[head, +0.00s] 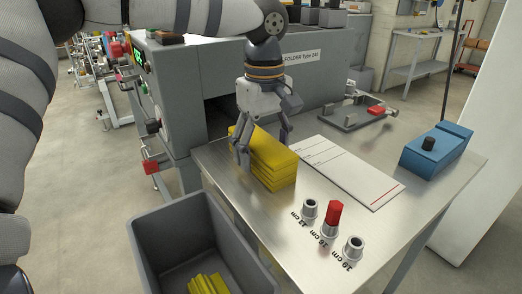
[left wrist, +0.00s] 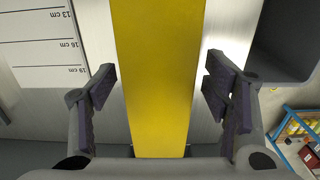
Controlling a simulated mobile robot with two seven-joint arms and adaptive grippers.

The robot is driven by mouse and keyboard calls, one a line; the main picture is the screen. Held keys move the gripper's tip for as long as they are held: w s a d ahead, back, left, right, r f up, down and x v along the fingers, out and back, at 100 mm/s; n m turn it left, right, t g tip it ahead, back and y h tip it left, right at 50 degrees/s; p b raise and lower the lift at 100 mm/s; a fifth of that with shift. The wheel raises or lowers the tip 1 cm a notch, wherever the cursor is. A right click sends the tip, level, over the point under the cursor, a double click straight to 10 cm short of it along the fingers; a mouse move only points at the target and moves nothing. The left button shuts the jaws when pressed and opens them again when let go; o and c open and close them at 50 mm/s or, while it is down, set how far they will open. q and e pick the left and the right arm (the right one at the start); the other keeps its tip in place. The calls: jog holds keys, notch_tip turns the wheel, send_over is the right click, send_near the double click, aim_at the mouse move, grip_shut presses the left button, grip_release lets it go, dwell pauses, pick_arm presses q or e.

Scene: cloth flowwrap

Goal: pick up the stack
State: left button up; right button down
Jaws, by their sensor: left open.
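A stack of folded yellow cloths (head: 272,165) lies on the metal table, several layers high. My left gripper (head: 262,148) points down over the stack, with its fingers at the stack's left and far sides in the head view. In the left wrist view the stack's yellow top (left wrist: 158,75) runs between the two open fingers of the left gripper (left wrist: 165,95), with a gap on each side. The fingers do not appear to touch the cloth. My right gripper is not in view.
A white sheet with length marks (head: 345,170) lies beside the stack. Metal sockets, one with a red peg (head: 333,214), stand near the front edge. A grey bin (head: 200,245) holding yellow cloth is below left. A blue box (head: 436,148) sits at right; the grey folder machine (head: 310,85) stands behind.

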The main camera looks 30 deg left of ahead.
pick_arm(q)
jog(key=c, duration=1.2)
